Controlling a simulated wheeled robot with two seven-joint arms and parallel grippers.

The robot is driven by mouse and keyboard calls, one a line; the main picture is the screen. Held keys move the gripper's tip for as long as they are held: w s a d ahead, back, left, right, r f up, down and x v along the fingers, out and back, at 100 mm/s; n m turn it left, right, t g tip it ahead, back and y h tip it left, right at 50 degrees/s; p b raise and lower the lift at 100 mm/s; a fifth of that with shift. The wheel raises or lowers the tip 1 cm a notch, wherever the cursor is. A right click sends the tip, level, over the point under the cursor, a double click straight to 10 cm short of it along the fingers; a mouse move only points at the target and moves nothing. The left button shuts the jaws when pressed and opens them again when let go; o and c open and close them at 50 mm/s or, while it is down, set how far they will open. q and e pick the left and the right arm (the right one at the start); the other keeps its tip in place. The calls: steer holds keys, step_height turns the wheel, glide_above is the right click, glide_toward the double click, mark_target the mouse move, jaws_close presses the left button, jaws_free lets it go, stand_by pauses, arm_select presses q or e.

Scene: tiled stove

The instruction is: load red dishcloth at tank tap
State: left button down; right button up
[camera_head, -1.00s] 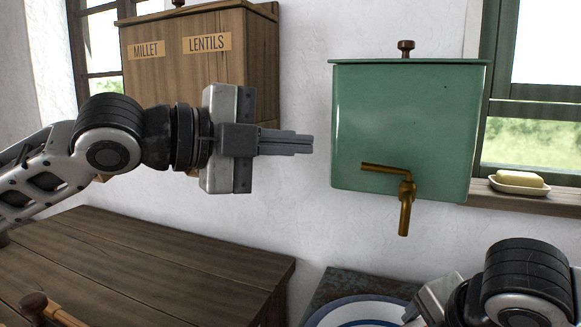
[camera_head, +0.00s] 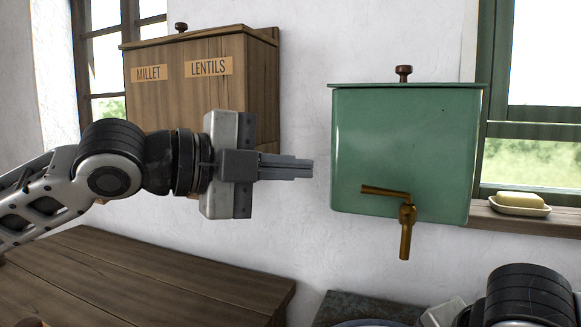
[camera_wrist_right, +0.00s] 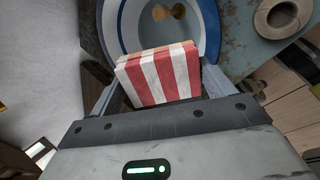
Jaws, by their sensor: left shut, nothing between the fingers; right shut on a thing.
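The green tank (camera_head: 400,150) hangs on the white wall, with its brass tap (camera_head: 405,220) low on the front. My left gripper (camera_head: 312,168) is shut and empty, to the left of the tank and apart from it. In the right wrist view, my right gripper (camera_wrist_right: 155,95) is shut on a folded red and white striped dishcloth (camera_wrist_right: 160,74). The cloth is over or in front of a blue-rimmed white basin (camera_wrist_right: 209,22); whether they touch I cannot tell. In the head view the right gripper's fingers and the cloth are out of frame.
A wooden bin (camera_head: 200,90) labelled millet and lentils is on the wall behind my left arm. A wooden table (camera_head: 150,275) lies below it. A soap dish (camera_head: 519,208) with soap (camera_head: 520,199) sits on the windowsill at right.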

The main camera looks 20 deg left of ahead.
steer(key=s+r+p, duration=0.1)
steer(key=p, duration=0.1)
steer(key=s+d+r+p, duration=0.1)
steer(key=r+p, duration=0.1)
steer(key=shift+s+d, duration=0.1)
steer(key=shift+s, duration=0.3)
steer(key=shift+s+d+r+p, duration=0.2)
steer(key=shift+s+r+p, duration=0.05)
steer(key=shift+s+p, duration=0.25)
steer(key=shift+s+d+r+p, duration=0.2)
steer(key=shift+s+p, duration=0.2)
steer(key=shift+p, duration=0.15)
